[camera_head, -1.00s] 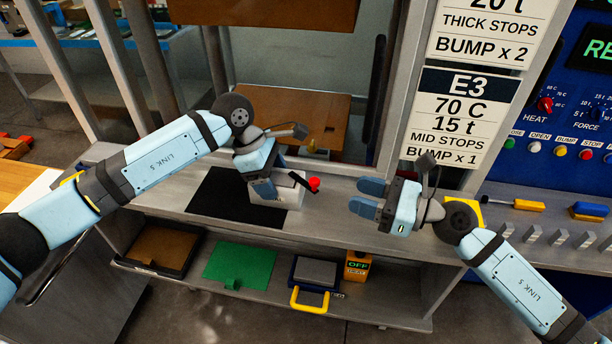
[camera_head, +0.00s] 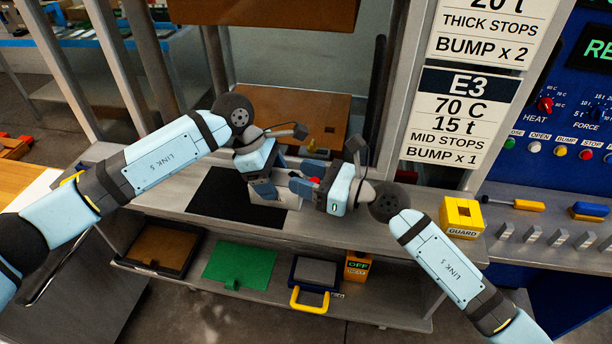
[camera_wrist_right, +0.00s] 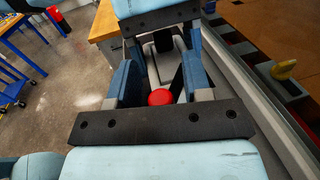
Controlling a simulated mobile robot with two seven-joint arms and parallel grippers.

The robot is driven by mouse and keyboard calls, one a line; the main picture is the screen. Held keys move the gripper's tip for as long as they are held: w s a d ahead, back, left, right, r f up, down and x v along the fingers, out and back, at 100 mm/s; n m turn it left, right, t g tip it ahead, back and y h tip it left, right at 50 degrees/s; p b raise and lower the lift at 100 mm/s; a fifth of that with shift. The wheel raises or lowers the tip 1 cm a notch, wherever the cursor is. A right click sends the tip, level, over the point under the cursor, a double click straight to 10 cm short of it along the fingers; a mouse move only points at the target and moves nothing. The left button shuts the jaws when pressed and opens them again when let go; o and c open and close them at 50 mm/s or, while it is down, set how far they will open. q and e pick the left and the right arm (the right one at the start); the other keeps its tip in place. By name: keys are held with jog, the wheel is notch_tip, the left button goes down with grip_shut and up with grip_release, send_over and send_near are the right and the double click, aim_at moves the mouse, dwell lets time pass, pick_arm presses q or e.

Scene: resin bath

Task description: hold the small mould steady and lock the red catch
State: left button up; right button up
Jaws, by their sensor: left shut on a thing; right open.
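The small mould (camera_head: 282,199) is a pale grey block on the bench, at the right edge of a black mat. My left gripper (camera_head: 263,186) is shut on it from above and hides part of it. The red catch (camera_head: 314,180) is a red knob on a dark lever at the mould's right side. It also shows in the right wrist view (camera_wrist_right: 160,97). My right gripper (camera_head: 303,178) is open, with its blue fingers on either side of the catch. In the right wrist view a gap shows between the knob and the fingers. Whether a finger touches the lever is hidden.
The black mat (camera_head: 215,200) lies left of the mould. A yellow guard block (camera_head: 462,215) stands at the right on the bench. A lower shelf holds a green plate (camera_head: 240,262) and a yellow-handled mould (camera_head: 314,272). An upright post (camera_head: 400,110) rises behind my right arm.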

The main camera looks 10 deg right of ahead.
grip_shut()
jog(key=shift+d+n+g+y, duration=0.15)
jog(key=shift+n+g+y, duration=0.25)
jog(key=shift+n+g, duration=0.35)
jog(key=shift+g, duration=0.25)
grip_release()
jog(key=v, duration=1.2)
jog(key=shift+f, duration=0.1)
jog(key=shift+o, duration=0.2)
